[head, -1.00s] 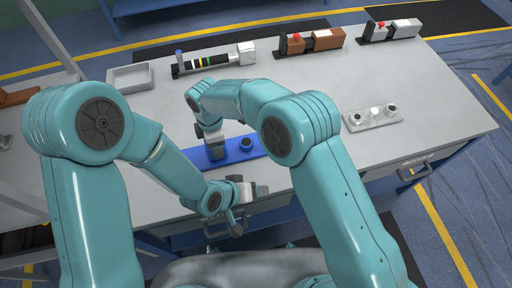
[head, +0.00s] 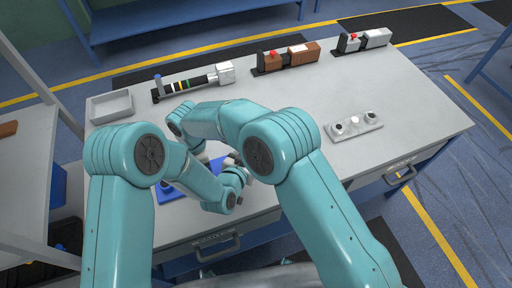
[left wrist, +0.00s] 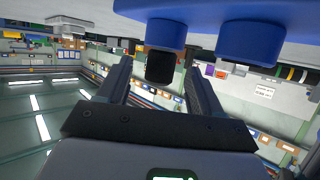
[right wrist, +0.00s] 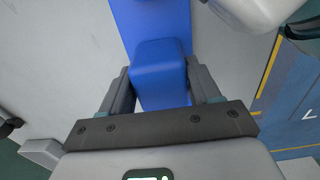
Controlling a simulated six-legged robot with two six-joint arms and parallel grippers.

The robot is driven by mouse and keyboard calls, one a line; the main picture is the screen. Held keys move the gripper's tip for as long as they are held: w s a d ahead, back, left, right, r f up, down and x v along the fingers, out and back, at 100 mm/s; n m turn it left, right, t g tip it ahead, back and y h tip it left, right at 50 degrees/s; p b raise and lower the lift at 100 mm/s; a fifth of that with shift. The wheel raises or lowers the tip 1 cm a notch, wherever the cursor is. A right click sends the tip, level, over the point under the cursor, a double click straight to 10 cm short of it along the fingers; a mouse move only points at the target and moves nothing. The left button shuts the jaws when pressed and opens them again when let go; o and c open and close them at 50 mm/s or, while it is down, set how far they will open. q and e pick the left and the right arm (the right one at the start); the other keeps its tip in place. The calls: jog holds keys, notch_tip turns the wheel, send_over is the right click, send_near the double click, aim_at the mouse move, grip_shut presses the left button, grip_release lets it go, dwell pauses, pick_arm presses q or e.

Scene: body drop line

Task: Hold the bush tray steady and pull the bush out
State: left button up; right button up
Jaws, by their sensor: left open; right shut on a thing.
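The blue bush tray (head: 172,190) lies near the front edge of the bench, partly hidden by my arms in the head view. My right gripper (right wrist: 160,85) is shut on the blue upright block (right wrist: 160,62) of the tray. In the left wrist view the tray (left wrist: 110,14) has two round blue sockets. A black bush (left wrist: 160,68) sticks out of one of them. My left gripper (left wrist: 158,75) is open, with its fingers on either side of the bush.
A grey plate (head: 355,125) with several round parts lies to the right. An empty grey bin (head: 110,106) stands at the left. A black rod assembly (head: 190,85) and two red-buttoned units (head: 288,58) (head: 362,40) line the back. The middle bench top is clear.

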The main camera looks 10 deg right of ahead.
pick_arm(q)
jog(key=shift+x, duration=2.3)
jog(key=shift+f, duration=0.1)
grip_shut()
